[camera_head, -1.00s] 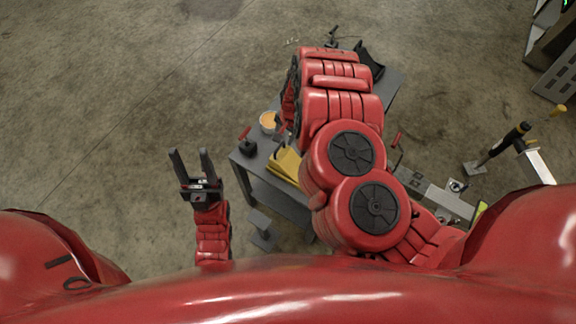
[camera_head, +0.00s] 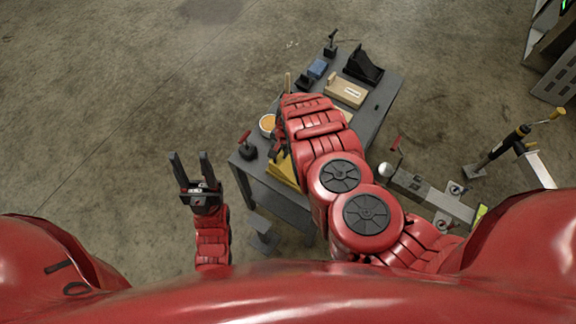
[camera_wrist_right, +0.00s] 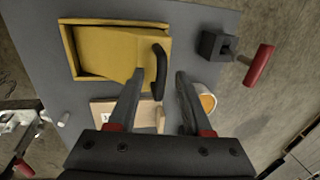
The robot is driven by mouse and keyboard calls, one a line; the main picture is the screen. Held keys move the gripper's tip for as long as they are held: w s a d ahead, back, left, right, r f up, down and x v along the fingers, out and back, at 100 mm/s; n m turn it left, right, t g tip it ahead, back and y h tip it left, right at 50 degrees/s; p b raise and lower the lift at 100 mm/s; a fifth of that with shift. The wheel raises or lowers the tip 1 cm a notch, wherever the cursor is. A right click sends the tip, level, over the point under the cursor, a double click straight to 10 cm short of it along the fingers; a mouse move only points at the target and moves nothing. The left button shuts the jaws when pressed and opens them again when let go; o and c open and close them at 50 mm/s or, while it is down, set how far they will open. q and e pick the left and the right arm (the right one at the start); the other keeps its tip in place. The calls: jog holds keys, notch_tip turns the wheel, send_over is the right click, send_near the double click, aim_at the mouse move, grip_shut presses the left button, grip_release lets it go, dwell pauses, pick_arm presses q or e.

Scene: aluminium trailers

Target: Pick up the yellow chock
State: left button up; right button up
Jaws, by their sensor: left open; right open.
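The yellow chock (camera_head: 281,172) lies on the grey table (camera_head: 374,117), partly hidden by my right arm in the head view. In the right wrist view the yellow chock (camera_wrist_right: 104,50) shows in full, with a dark curved handle at its right end. My right gripper (camera_head: 280,150) is open over the table near the chock. My left gripper (camera_head: 190,155) is open and empty, off the table's left side.
A black-based tool with a red handle (camera_head: 246,144) and a cup with orange contents (camera_head: 267,124) stand close to the chock. A wooden box (camera_head: 346,90), a black chock (camera_head: 364,64) and a blue item (camera_head: 318,67) sit at the table's far end. A metal hitch (camera_head: 432,195) is at right.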

jog(key=shift+a+f, duration=0.1)
jog(key=shift+f, duration=0.1)
grip_shut()
dwell(1.4)
